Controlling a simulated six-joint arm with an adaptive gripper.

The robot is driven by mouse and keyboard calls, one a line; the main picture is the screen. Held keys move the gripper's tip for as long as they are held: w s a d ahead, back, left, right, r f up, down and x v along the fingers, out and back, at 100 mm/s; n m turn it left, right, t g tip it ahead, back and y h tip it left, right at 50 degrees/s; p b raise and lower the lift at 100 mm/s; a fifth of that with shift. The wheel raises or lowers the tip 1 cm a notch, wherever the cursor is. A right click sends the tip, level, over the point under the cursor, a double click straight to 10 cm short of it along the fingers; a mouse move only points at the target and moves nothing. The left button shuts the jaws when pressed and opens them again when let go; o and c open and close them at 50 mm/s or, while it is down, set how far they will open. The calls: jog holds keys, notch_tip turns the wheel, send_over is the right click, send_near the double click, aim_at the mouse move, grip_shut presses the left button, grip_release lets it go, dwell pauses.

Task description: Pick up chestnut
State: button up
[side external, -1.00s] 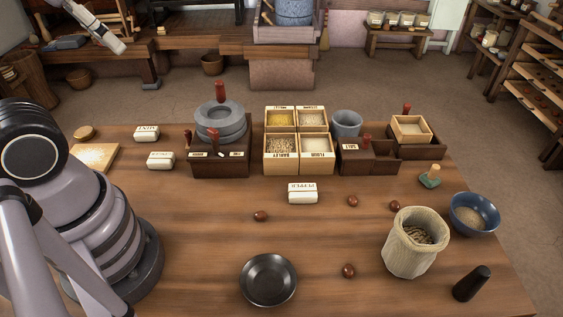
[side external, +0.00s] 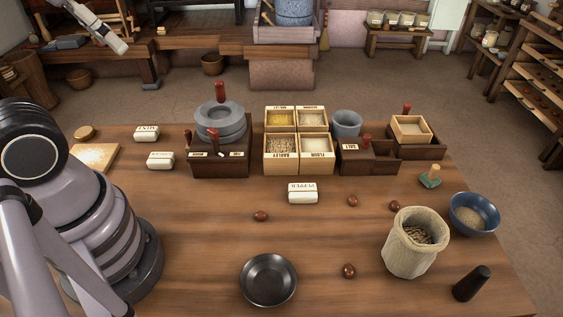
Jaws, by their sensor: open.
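Several brown, glossy chestnuts lie apart on the wooden table (side external: 190,230). One chestnut (side external: 261,216) is left of centre, in front of the pepper block. Another chestnut (side external: 352,201) lies right of that block. A third chestnut (side external: 394,206) lies just behind the cloth sack. Another chestnut (side external: 349,271) is near the front, between the dark bowl and the sack. I cannot make out my gripper, and nothing is seen touching the chestnuts.
A dark bowl (side external: 268,279), a sack (side external: 409,256), a black pestle (side external: 471,284) and a blue bowl (side external: 474,214) stand around the chestnuts. A pepper block (side external: 303,193) lies behind, before grain boxes (side external: 281,169) and a stone quern (side external: 221,122). The middle-left tabletop is clear.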

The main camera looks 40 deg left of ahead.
jog(key=w+d+f+m+g, duration=0.1)
jog(key=w+d+f+m, duration=0.1)
jog(key=w+f, duration=0.55)
jog(key=m+g, duration=0.3)
jog(key=m, duration=0.2)
send_over(260, 212)
jog(key=shift+h, duration=0.4)
jog(key=f, duration=2.7)
jog(key=shift+s+a+f, duration=0.15)
jog(key=shift+s+a, duration=0.1)
jog(key=shift+s, duration=0.1)
jog(key=f, duration=0.6)
jog(key=shift+w+d, duration=0.2)
jog(key=shift+w, duration=0.1)
jog(key=c, duration=0.8)
